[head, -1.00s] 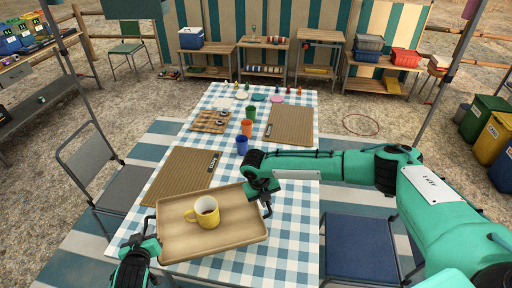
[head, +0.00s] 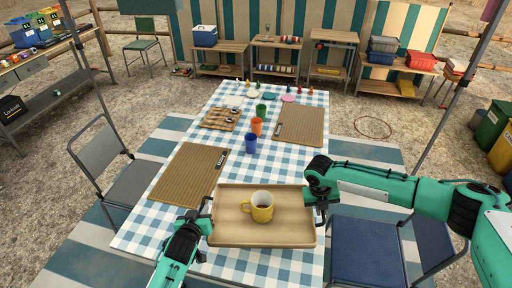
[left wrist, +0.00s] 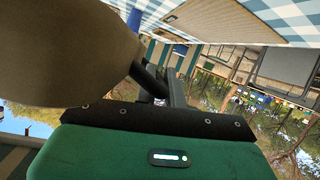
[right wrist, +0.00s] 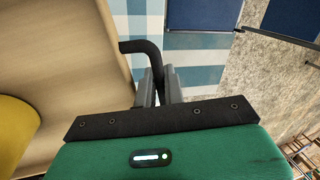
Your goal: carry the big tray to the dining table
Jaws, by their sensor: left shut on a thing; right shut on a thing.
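The big wooden tray (head: 232,234) is over the near part of the dining table (head: 285,268), which has a blue-and-white checked cloth. A yellow mug (head: 262,208) with a dark drink stands upright on the tray. My left gripper (head: 207,208) is shut on the tray's left handle. My right gripper (head: 322,208) is shut on its right handle; the dark handle (right wrist: 140,46) shows between the jaws in the right wrist view. The tray looks level. I cannot tell whether its underside touches the cloth.
Woven mats (head: 188,174) and (head: 299,126), a blue cup (head: 251,144), an orange cup (head: 256,126) and a green cup (head: 261,110) stand farther up the table. A grey chair (head: 104,160) is at the left, a blue chair (head: 365,250) at the right.

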